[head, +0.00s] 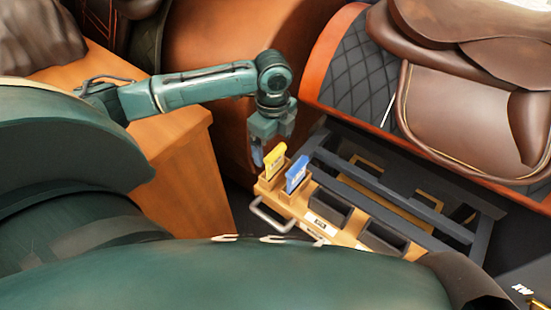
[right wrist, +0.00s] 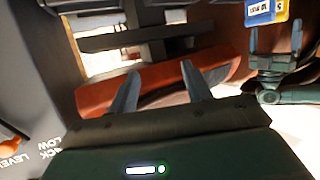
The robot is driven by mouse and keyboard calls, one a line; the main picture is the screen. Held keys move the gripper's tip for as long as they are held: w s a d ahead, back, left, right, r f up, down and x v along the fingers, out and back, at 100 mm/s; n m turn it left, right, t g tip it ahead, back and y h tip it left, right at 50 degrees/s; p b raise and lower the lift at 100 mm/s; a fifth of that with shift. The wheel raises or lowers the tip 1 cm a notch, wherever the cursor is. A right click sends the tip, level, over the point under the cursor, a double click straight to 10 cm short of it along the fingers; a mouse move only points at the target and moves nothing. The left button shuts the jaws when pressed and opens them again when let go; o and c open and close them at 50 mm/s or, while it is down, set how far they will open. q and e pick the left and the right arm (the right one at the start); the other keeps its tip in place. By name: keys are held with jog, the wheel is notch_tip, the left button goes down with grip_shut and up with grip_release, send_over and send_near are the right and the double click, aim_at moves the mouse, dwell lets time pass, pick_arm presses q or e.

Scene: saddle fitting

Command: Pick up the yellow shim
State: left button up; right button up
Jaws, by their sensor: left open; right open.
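The yellow shim (head: 274,157) stands upright in the left end of a tan wooden rack (head: 291,206) in the head view. A blue shim (head: 297,172) stands just right of it. My left gripper (head: 268,146) points down, open, close above and behind the yellow shim. In the right wrist view the left gripper (right wrist: 276,36) shows with its two fingers apart, just below the blue shim (right wrist: 259,13) and the yellow shim (right wrist: 282,12). I see nothing between its fingers. My right gripper (right wrist: 160,77) is open and empty in the right wrist view; the head view does not show it.
The rack has a metal handle (head: 268,220) and dark empty slots (head: 330,212) to the right. A dark slatted frame (head: 395,178) lies behind it. A brown saddle (head: 470,90) sits at the upper right. A wooden box (head: 185,170) stands left of the rack, under my arm.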

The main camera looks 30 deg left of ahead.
pick_arm(q)
jog(key=shift+f, duration=0.55)
jog(key=f, duration=0.1)
jog(key=f+b, duration=0.2)
jog(key=shift+d+f, duration=0.25)
jog(key=shift+f, duration=0.5)
pick_arm(e)
jog(key=shift+w+a+f+n+t, duration=0.25)
jog(key=shift+w+f+n+t, duration=0.15)
jog(key=shift+w+f+t, duration=0.15)
pick_arm(q)
jog(key=shift+c, duration=0.2)
pick_arm(e)
jog(key=shift+s, duration=0.1)
pick_arm(q)
jog(key=shift+r, duration=0.1)
jog(key=c, duration=1)
